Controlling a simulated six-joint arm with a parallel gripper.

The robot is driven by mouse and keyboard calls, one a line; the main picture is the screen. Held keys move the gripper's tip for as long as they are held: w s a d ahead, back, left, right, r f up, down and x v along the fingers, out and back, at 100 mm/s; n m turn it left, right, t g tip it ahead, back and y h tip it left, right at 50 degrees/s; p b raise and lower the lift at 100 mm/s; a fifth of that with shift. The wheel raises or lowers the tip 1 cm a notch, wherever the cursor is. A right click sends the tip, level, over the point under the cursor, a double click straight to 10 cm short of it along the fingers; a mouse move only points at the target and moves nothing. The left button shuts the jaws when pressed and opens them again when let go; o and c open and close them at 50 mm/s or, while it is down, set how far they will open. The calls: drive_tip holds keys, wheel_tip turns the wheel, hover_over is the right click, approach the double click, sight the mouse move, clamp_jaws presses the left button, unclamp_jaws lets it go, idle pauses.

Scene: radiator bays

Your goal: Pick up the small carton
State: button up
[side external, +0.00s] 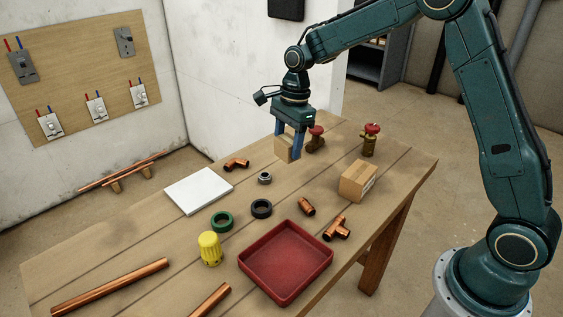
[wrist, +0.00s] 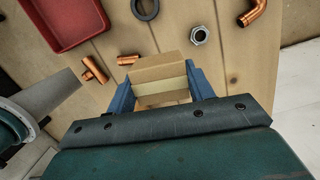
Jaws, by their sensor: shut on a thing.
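The small carton (side external: 283,149) is a tan box between the blue fingers of my gripper (side external: 290,147), near the back of the wooden table in the side view. The fingers are shut on it and partly hide it there. In the wrist view the small carton (wrist: 158,73) sits between both fingertips, with a paler band across it. It looks held above the tabletop, but the gap under it is hard to judge.
A larger taped carton (side external: 357,181) stands at the right. Red-handled valves (side external: 369,140) are behind it. A red tray (side external: 286,262), a white tile (side external: 198,190), a yellow cap (side external: 210,249), rings and copper fittings lie about the table (side external: 130,235).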

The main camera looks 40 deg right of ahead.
sight(288, 139)
wheel_tip(288, 139, up, 7)
drive_tip(key=shift+r, duration=0.1)
idle(0.3)
idle(0.4)
